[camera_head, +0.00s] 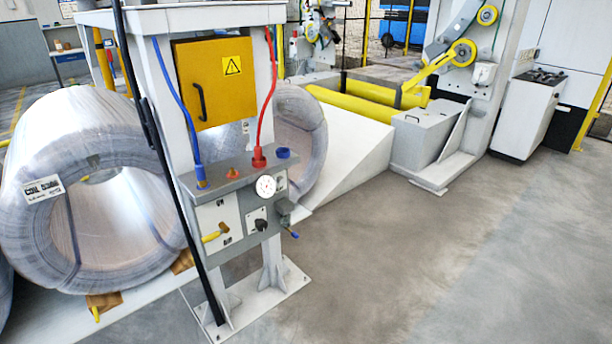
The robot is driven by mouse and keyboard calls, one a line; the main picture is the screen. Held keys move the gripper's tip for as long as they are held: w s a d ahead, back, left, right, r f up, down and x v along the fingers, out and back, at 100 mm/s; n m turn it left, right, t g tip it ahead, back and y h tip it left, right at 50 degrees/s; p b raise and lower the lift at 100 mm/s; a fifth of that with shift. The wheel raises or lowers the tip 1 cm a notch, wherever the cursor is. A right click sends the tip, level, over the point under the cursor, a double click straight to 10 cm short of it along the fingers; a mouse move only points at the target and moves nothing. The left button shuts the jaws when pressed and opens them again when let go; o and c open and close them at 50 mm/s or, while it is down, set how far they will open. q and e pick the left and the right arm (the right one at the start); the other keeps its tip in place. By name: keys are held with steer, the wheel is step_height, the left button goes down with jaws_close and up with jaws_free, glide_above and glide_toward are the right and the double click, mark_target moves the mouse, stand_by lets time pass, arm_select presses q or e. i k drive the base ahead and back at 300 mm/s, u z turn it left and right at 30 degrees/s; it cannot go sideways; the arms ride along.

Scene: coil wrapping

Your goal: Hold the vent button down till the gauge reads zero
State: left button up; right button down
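A round white gauge (266,186) sits on the front of a grey panel (222,182) on a stand in the middle. Its needle is too small to read. A small orange-red button (232,173) is on the panel's top face, between a brass fitting (201,184) with a blue hose and a red fitting (259,157) with a red hose. A blue cap (283,153) is at the panel's right end. I cannot read which part is labelled vent. Neither of my grippers is in view, and nothing is seen touching the panel.
A yellow cabinet (213,82) is above. A long black pole (165,160) slants past the panel's left side. A wrapped coil (40,130) stands left. The right floor is clear.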

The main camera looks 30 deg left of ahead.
mark_target(280, 181)
steer(key=u, duration=0.5)
steer(key=i, duration=0.85)
steer(key=u, duration=1.35)
steer(key=k, duration=0.35)
steer(key=z, duration=0.15)
